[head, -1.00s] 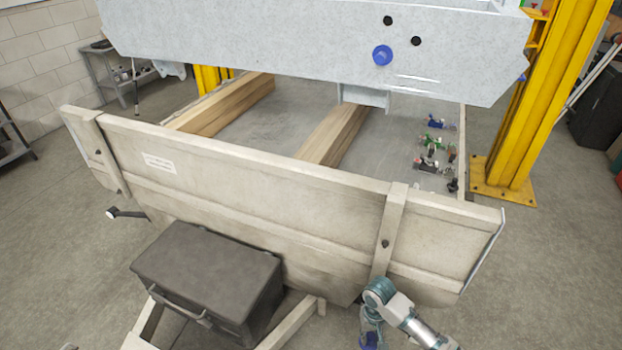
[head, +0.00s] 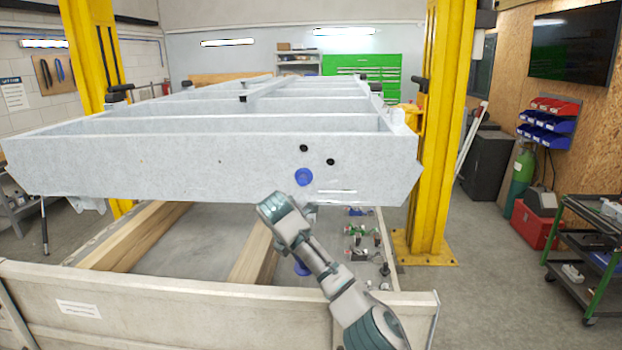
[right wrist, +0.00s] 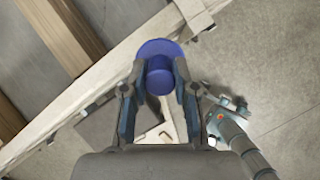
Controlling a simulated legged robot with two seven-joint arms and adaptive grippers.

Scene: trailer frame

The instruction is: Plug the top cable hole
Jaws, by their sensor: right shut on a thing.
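The pale grey metal beam (head: 200,168) faces me across the trailer. Two dark round holes show on its right part: an upper one (head: 304,148) and one lower to the right (head: 330,161). A blue round plug (head: 303,176) sits in the beam below them. My right gripper (right wrist: 159,72) is shut on another blue plug (right wrist: 158,48), with its wide round flange beyond the fingertips. In the head view this plug (head: 302,268) shows partly behind my right arm, below and in front of the beam. My left gripper is not in view.
The trailer's wooden tailboard (head: 200,305) stands in front, with timber beams (head: 135,235) on the bed. Small coloured parts (head: 360,240) lie at the bed's right. A yellow lift post (head: 440,140) stands right of the beam. Open air lies before the holes.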

